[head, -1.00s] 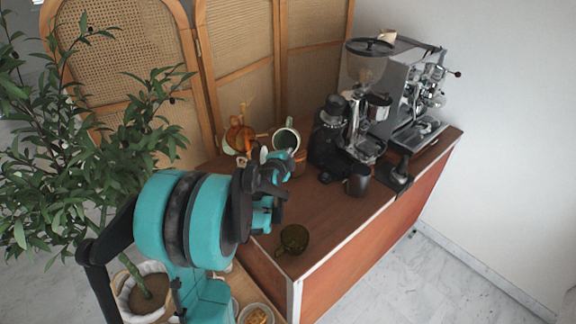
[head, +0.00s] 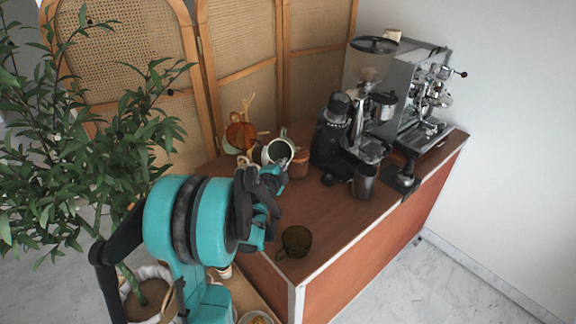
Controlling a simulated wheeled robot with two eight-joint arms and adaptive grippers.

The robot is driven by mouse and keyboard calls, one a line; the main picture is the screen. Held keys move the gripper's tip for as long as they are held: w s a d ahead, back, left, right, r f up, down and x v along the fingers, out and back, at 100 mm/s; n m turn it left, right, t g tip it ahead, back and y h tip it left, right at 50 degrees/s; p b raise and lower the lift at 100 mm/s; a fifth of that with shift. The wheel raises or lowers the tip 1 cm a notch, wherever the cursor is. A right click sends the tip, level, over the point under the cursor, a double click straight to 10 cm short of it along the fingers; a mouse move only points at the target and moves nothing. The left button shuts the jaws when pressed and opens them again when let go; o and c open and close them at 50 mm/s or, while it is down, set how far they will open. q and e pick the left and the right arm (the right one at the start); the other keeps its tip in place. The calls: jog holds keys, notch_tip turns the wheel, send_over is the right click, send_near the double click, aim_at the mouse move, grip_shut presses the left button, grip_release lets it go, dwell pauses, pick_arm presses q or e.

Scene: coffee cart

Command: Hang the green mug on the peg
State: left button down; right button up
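The green mug (head: 277,153), pale outside with a dark green inside, is tilted with its mouth facing me, above the back left of the cart top. My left gripper (head: 275,172) is at its lower front and appears shut on it; the finger contact is partly hidden by the gripper. The wooden peg stand (head: 248,107) is just left of the mug, with an orange mug (head: 241,136) on it. The free pegs are hard to make out, and I cannot tell if the green mug touches one. My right gripper is not in view.
A dark olive glass mug (head: 295,241) stands near the front left of the cart top (head: 330,215). A brown canister (head: 299,164) is right of the held mug. The grinder (head: 370,105) and espresso machine (head: 418,100) fill the back right. A plant (head: 95,150) is at left.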

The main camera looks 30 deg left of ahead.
aim_at(274, 162)
pick_arm(q)
jog(key=shift+s+a+f, duration=0.1)
jog(key=shift+s+a, duration=0.15)
jog(key=shift+a, duration=0.55)
jog(key=shift+s+a+f, duration=0.1)
jog(key=shift+s+a, duration=0.15)
jog(key=shift+a, duration=0.5)
jog(key=a, duration=0.1)
jog(key=s+a+f+b, duration=0.1)
jog(key=a, duration=0.1)
jog(key=shift+s+a+f, duration=0.2)
jog(key=shift+s+a, duration=0.05)
jog(key=shift+a, duration=0.05)
jog(key=c, duration=2.2)
grip_release()
jog(key=o, duration=0.6)
jog(key=shift+c, duration=0.2)
